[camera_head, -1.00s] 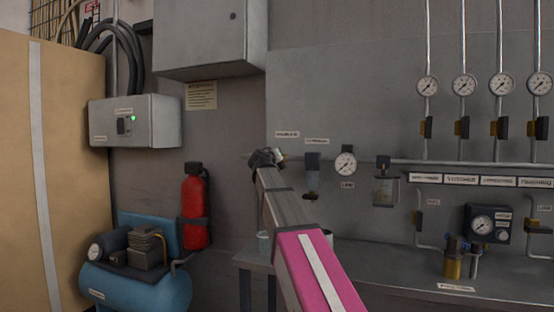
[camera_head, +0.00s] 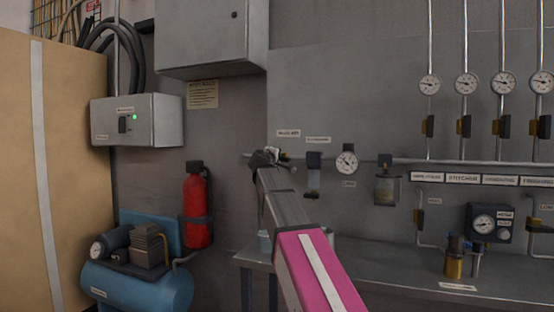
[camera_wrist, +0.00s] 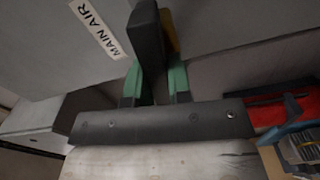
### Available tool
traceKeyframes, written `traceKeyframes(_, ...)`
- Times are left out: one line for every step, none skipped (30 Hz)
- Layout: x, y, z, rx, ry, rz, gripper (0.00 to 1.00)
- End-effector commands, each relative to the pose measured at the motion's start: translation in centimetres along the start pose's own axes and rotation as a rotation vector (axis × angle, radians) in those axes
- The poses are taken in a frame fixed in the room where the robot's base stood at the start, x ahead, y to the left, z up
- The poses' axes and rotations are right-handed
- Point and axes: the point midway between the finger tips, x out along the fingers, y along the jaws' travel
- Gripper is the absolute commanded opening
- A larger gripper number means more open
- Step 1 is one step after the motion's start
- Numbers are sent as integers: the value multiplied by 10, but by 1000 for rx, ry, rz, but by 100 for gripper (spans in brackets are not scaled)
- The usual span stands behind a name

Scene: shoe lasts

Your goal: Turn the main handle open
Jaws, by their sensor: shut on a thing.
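The main handle (camera_wrist: 146,35) is a black lever in the wrist view, beside a white MAIN AIR label (camera_wrist: 100,28). A brass-coloured part (camera_wrist: 169,32) shows right beside it. My gripper (camera_wrist: 156,80) has green fingertips, one on each side of the lever, and is shut on it. In the head view my gripper (camera_head: 264,157) is at the left end of the wall pipe, below the small MAIN AIR label (camera_head: 289,133). My arm and gripper hide most of the handle there.
A filter unit (camera_head: 313,175) and a round gauge (camera_head: 346,162) sit on the pipe just right of my gripper. A grey bench (camera_head: 400,270) runs below. A red extinguisher (camera_head: 196,208) and a blue compressor (camera_head: 140,288) stand left. A grey cabinet (camera_head: 205,35) hangs above.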

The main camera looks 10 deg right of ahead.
Motion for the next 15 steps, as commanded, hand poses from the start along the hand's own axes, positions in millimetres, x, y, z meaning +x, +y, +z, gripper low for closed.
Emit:
traceKeyframes(0,-1,0,-28,0,-1,0)
traceKeyframes(0,-1,0,-45,0,-1,0)
traceKeyframes(0,-1,0,-66,0,-1,0)
traceKeyframes(0,-1,0,-81,0,-1,0)
traceKeyframes(0,-2,0,-95,0,-1,0)
traceKeyframes(0,-2,0,-111,0,-1,0)
traceKeyframes(0,-2,0,-122,0,-1,0)
traceKeyframes(0,-2,0,-131,0,-1,0)
traceKeyframes(0,-2,0,-144,0,-1,0)
traceKeyframes(0,-2,0,-151,0,-1,0)
traceKeyframes(0,-2,0,-157,0,-1,0)
traceKeyframes(0,-2,0,-164,0,-1,0)
traceKeyframes(0,-2,0,-169,0,-1,0)
traceKeyframes(0,-2,0,-173,0,-1,0)
traceKeyframes(0,-2,0,-178,0,-1,0)
